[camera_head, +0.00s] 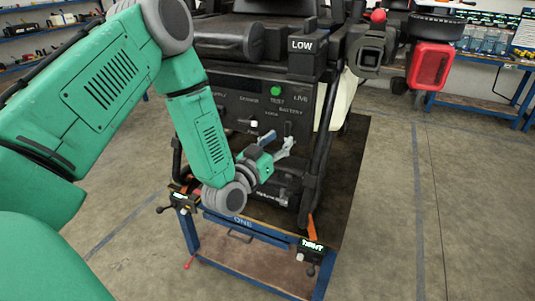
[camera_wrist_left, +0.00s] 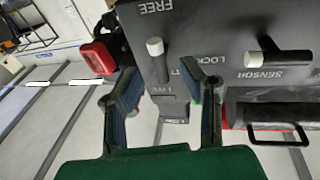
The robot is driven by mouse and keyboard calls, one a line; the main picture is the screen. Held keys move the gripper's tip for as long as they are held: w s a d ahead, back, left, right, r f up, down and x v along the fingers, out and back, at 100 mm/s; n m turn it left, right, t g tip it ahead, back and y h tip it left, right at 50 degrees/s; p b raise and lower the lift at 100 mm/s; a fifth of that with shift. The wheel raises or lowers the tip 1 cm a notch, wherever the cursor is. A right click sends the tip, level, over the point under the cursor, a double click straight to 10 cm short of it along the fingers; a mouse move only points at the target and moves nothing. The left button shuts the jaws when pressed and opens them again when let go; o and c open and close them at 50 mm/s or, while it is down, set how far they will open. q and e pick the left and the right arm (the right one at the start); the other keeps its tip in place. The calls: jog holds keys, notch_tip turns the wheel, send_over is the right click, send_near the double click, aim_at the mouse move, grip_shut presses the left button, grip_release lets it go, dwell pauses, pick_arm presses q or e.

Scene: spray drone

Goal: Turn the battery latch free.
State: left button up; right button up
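The dark panel (camera_head: 240,112) of the drone carries printed labels, among them BATTERY, LOCK and TEST. In the left wrist view the panel (camera_wrist_left: 205,25) is upside down. A dark lever with a white tip (camera_wrist_left: 155,47), likely the battery latch, stands near the words FREE and LOCK, its tip towards FREE. My left gripper (camera_head: 278,145) is in front of the panel's lower part. In the wrist view its fingers (camera_wrist_left: 165,88) are open, and the lever shows between and beyond them. I see no contact. My right gripper is in neither view.
A second white-tipped lever (camera_wrist_left: 270,55) stands by SENSOR. A green button (camera_head: 275,90) is under the LOW box (camera_head: 301,45). A blue-framed stand (camera_head: 250,232) with clamps is below the panel. Black tubes flank the panel. The floor at right is clear.

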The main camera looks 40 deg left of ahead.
pick_arm(q)
jog(key=s+f, duration=0.1)
jog(key=s, duration=0.6)
jog(key=shift+s+d, duration=0.3)
jog(key=shift+d, duration=0.05)
jog(key=shift+a+f, duration=0.1)
jog(key=shift+f, duration=0.05)
jog(key=s+d+f+m+g+h+b, duration=0.15)
jog(key=s+d+f+g, duration=0.3)
jog(key=f, duration=0.55)
jog(key=s+d+f+g+h+b, duration=0.1)
jog(key=s+d+f+g+b, duration=0.3)
jog(key=f, duration=0.7)
jog(key=s+f+g+y+b, duration=0.1)
jog(key=s+f+g, duration=0.4)
jog(key=s, duration=0.4)
jog(key=s+f+g+y+b, duration=0.1)
jog(key=s+f+g, duration=0.4)
jog(key=s, duration=0.5)
notch_tip(320, 180, down, 3)
jog(key=shift+r+b, duration=0.15)
jog(key=shift+b, duration=0.3)
jog(key=shift+a+g, duration=0.1)
jog(key=shift+g, duration=0.15)
